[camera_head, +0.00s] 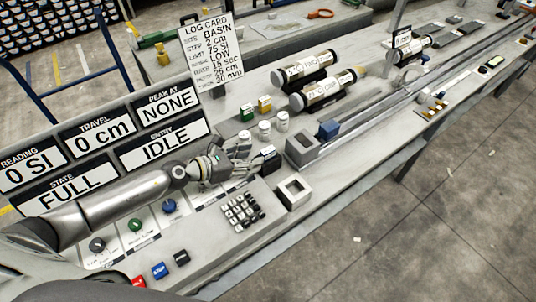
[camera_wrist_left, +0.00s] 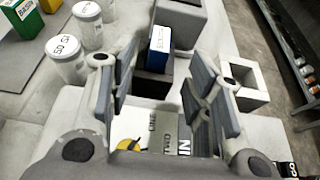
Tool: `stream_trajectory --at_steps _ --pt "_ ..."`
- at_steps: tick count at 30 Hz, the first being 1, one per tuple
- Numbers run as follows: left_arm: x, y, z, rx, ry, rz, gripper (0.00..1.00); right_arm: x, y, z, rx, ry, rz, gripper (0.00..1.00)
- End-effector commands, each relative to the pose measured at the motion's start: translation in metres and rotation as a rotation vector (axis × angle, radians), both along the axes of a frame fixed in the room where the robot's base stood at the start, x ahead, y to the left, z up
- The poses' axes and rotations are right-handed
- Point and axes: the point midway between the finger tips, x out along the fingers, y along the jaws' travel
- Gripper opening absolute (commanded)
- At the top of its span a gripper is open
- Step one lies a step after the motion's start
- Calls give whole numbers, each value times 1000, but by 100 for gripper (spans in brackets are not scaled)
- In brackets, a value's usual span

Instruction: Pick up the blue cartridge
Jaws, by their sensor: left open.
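The blue cartridge (camera_wrist_left: 158,47) stands upright with a white label on its top in the left wrist view. It shows just ahead of and between the spread fingers of my left gripper (camera_wrist_left: 157,95), not clasped. In the head view, a dark box with a white top (camera_head: 269,155) beside my left gripper (camera_head: 246,156) appears to be the same cartridge; its near side is partly hidden by the fingers. My left gripper is open and empty, low over the bench. My right gripper is not in view.
A grey block (camera_head: 302,150) and a hollow grey socket (camera_head: 294,191) stand to the right. White lidded jars (camera_head: 264,131), a green box (camera_head: 246,112) and a yellow box (camera_head: 264,104) stand behind. Another blue block (camera_head: 329,130) is beyond the grey block. A keypad (camera_head: 242,210) lies in front.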

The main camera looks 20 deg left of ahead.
Motion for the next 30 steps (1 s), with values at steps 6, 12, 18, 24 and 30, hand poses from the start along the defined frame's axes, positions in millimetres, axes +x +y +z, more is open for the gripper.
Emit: stream_trajectory --at_steps 6,12,18,24,30 --pt "25 -18 2 -4 -2 1 46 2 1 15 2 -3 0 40" --pt "37 -27 -8 -3 0 1 46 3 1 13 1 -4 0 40" --pt "38 -27 -9 -1 0 0 46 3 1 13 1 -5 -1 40" --pt "38 -27 -9 -1 0 0 28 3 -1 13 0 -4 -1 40" --pt "38 -27 -9 -1 0 0 3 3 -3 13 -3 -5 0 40"
